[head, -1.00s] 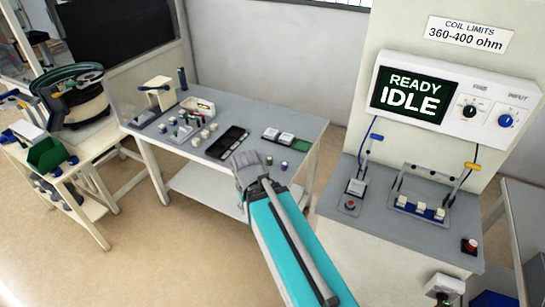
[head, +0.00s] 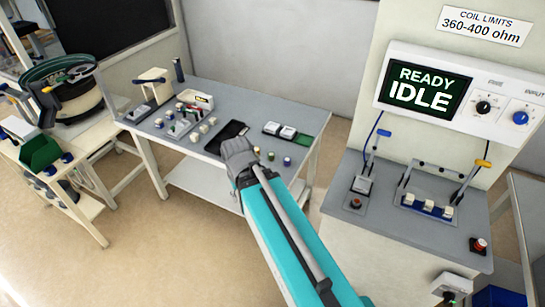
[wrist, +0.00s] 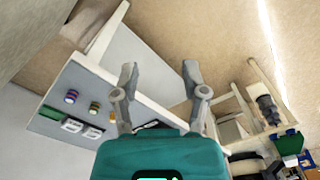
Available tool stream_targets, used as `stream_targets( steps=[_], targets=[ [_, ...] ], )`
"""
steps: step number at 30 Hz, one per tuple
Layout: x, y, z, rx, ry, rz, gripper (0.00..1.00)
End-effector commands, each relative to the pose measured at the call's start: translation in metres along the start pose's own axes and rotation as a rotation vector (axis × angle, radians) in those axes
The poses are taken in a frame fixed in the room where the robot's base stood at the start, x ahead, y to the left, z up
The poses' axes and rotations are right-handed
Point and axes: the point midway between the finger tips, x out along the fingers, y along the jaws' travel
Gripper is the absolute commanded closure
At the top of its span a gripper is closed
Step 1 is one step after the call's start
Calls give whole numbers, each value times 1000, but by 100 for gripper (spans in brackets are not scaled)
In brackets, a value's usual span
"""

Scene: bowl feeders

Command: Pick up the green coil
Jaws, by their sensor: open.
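Several small coils stand in a short row near the front right of the grey table. The middle one, a dull olive-green coil (head: 271,156), looks like the green coil; it also shows in the wrist view (wrist: 94,107). A purple-blue coil (head: 287,161) stands to its right in the head view and shows in the wrist view (wrist: 71,96). A third coil (head: 256,150) is partly beside my gripper, its colour hard to tell. My gripper (head: 238,148) is at the table's front edge, left of the coils. Its fingers are apart and empty in the wrist view (wrist: 159,75).
Behind the coils lie white blocks (head: 280,130) by a green pad. A black tray (head: 225,137) and several small white parts lie to the left. The test bench (head: 410,228) stands right; the bowl feeder (head: 65,100) stands far left.

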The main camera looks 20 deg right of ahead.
Motion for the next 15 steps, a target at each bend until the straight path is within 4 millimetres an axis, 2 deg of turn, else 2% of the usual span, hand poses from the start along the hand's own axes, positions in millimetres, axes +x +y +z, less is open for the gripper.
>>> stream_targets(
  steps=[1, 5, 11, 15],
  targets=[
    [0, 0, 0, 0, 0, 0, 39],
    [2, 1, -2, -10, 2, 6, 16],
    [17, 6, -14, -109, 15, 67, 16],
    [36, 20, -32, -253, 24, 164, 16]
  ],
)
